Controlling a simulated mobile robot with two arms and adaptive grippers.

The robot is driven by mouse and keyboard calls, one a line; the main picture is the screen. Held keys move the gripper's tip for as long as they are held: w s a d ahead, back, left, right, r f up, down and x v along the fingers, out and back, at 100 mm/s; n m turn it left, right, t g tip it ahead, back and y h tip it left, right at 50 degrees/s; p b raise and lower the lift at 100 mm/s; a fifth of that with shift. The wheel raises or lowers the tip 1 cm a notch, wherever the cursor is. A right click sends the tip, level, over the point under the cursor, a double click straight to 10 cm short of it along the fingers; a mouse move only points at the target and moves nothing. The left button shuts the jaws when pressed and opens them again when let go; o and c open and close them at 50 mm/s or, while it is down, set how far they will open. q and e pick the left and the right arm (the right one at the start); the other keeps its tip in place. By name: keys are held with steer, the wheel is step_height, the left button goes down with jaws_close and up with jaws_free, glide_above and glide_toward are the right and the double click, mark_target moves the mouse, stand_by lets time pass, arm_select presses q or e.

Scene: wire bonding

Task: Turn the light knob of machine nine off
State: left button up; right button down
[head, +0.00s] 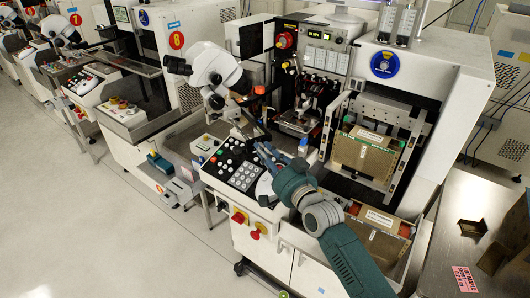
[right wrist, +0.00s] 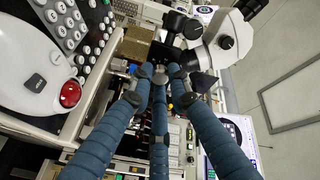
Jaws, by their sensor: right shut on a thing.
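The machine in front of me bears a round blue sign (head: 384,64) with a mark too small to read surely. My right arm reaches over its keypad panel (head: 240,166) from the lower right. My right gripper (head: 264,150) is beside the white microscope (head: 215,70), below its head. In the right wrist view, the blue fingers of my right gripper (right wrist: 160,78) close around a small grey round knob (right wrist: 160,76). The fingers hide most of it, and I cannot read its setting. My left gripper is not in view.
A white mouse-like device with a red button (right wrist: 70,94) lies by the keys in the wrist view. Red knobs (head: 239,217) stand on the machine's front. Brown magazines (head: 361,150) sit at the right. The floor (head: 110,240) at left is clear.

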steer(key=shift+s+a+f+n, duration=0.1)
steer(key=shift+f+n, duration=0.1)
steer(key=shift+n, duration=0.8)
steer(key=shift+f, duration=0.15)
steer(key=c, duration=1.6)
jaws_free()
steer(key=shift+c, duration=0.2)
steer(key=v, duration=1.2)
